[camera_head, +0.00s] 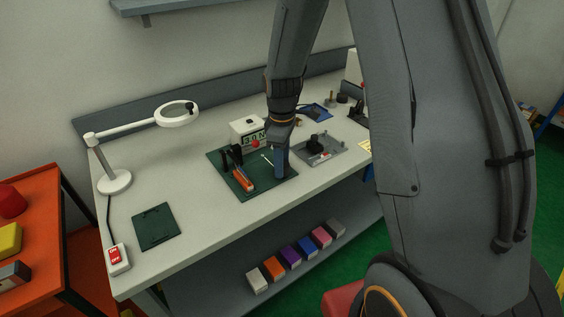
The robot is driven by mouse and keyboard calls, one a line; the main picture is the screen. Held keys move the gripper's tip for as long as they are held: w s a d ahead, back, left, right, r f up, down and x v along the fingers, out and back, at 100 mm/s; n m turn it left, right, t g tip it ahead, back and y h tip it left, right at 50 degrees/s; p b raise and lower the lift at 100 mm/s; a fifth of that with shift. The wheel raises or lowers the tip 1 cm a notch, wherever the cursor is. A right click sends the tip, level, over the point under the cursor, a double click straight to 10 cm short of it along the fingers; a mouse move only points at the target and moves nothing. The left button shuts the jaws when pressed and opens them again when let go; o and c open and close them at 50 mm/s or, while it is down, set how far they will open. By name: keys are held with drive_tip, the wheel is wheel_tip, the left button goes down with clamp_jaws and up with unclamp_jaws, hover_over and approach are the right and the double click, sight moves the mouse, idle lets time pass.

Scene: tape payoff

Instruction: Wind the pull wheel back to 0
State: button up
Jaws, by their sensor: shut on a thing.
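The tape payoff stands on a dark green board (226,189) on the bench. A white box (240,128) with a green-character display stands at the back of the board. In front are black upright parts and an orange piece (241,179). A small red part (255,144) and a thin white piece (267,158) sit between the box and my gripper.
A grey tray with a black part (333,157) stands just right of the board. A white magnifier lamp (115,181), a second green mat (155,227) and a red-switched box (117,259) are at the left. The front bench strip is clear.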

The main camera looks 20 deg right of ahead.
drive_tip(key=shift+r, duration=0.1)
idle(0.5)
drive_tip(key=o, duration=1)
drive_tip(key=shift+o, duration=0.2)
drive_tip(key=shift+r+b, duration=1.1)
drive_tip(key=shift+r, duration=2.75)
drive_tip(key=s+f+m+t+b, duration=0.1)
drive_tip(key=s+f+m, duration=0.1)
drive_tip(key=s+m, duration=0.9)
drive_tip(key=s, duration=0.6)
